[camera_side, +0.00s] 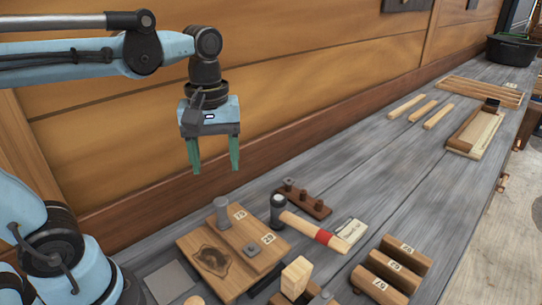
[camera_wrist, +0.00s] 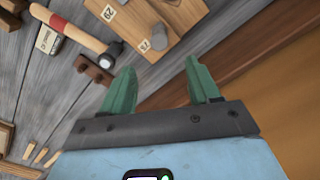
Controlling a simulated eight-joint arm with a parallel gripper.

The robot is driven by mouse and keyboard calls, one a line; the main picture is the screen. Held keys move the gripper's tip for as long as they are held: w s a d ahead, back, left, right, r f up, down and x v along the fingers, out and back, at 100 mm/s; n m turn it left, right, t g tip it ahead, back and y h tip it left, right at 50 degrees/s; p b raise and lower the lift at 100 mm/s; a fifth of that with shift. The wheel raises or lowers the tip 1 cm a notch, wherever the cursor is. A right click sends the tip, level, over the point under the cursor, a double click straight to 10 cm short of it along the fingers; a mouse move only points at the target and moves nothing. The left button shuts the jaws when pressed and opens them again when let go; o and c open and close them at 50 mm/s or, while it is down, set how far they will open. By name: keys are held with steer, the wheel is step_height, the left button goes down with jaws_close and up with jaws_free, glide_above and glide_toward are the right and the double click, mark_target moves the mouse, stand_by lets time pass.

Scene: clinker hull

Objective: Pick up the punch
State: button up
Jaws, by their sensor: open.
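A grey metal cylinder (camera_side: 222,212), likely the punch, stands upright at the back of a wooden board (camera_side: 195,243) with number labels. A grey cylinder, seemingly the same one, shows on the board in the wrist view (camera_wrist: 158,37). My gripper (camera_side: 214,170) hangs above the bench near the wall, fingers pointing down, apart from the cylinder. Its green fingers are spread with nothing between them; they also show in the wrist view (camera_wrist: 160,68). Several small dark pegs stand in a dark rack (camera_side: 316,207); I cannot tell whether one is the punch.
A hammer (camera_side: 310,229) with a red-banded handle lies right of the board. Labelled brown blocks (camera_side: 392,270) and a pale upright block (camera_side: 296,278) stand in front. Wooden strips (camera_side: 422,110) and a black tub (camera_side: 511,50) lie farther along. The wooden wall rises behind.

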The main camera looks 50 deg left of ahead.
mark_target(220, 201)
step_height(220, 201, down, 6)
steer(key=shift+f, duration=0.25)
steer(key=shift+s+d+f, duration=0.1)
steer(key=shift+d+f, duration=0.05)
steer(key=shift+f, duration=1.2)
steer(key=shift+s+d+f, duration=0.1)
steer(key=shift+f, duration=1.2)
jaws_close()
